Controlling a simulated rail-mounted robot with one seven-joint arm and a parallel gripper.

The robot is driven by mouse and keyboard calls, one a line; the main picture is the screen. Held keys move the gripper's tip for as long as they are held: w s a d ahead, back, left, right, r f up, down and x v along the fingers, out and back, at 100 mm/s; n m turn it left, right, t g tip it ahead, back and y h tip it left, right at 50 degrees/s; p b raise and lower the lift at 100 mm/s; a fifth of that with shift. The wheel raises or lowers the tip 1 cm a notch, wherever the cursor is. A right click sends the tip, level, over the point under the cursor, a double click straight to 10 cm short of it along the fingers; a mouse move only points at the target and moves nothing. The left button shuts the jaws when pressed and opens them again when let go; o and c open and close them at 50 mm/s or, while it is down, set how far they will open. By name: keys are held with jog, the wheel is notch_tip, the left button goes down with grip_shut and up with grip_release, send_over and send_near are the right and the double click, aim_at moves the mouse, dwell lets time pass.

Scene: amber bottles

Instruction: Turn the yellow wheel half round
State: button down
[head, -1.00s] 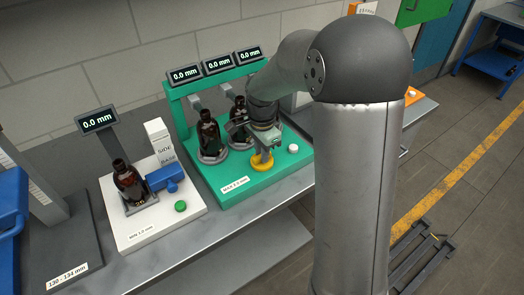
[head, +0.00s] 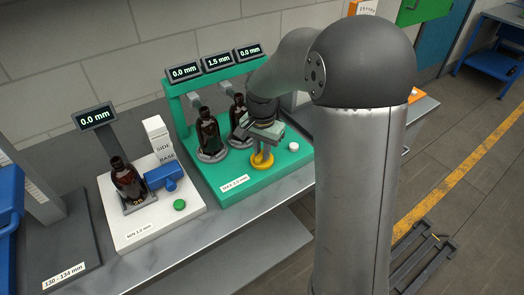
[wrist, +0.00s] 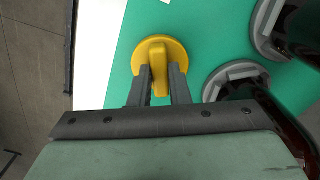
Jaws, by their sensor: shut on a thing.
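The yellow wheel (head: 262,163) sits on the front part of the green base (head: 228,190). In the wrist view the wheel (wrist: 147,50) is a round disc with a raised bar across it. My gripper (wrist: 160,78) is shut on that bar, one dark finger on each side. In the head view my gripper (head: 263,147) reaches down onto the wheel from above, and my arm hides part of the stand behind it. The green stand carries three displays; the middle one (head: 218,60) reads 1.5 mm, the left (head: 184,73) and right (head: 249,51) read 0.0 mm.
Amber bottles (head: 208,132) stand on the green base in grey round holders, close beside my gripper. A white button (head: 293,146) is right of the wheel. Left is a white station with another amber bottle (head: 126,180), a blue clamp (head: 164,176) and a green button (head: 180,205).

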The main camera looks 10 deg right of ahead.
jog(key=n, duration=0.4)
jog(key=shift+n+b, duration=0.3)
jog(key=shift+b, duration=0.05)
jog(key=n, duration=0.3)
jog(key=shift+n, duration=0.4)
jog(key=n, duration=0.4)
jog(key=shift+r, duration=0.1)
jog(key=n, duration=0.7)
jog(key=shift+n, duration=0.3)
jog(key=n+p, duration=0.1)
jog(key=n, duration=0.2)
jog(key=shift+n, duration=0.3)
jog(key=n+p, duration=0.1)
jog(key=n, duration=0.2)
jog(key=shift+r+n, duration=0.1)
jog(key=shift+n, duration=0.2)
jog(key=shift+w+n+p, duration=0.1)
jog(key=shift+n+p, duration=0.75)
jog(key=shift+n, duration=0.75)
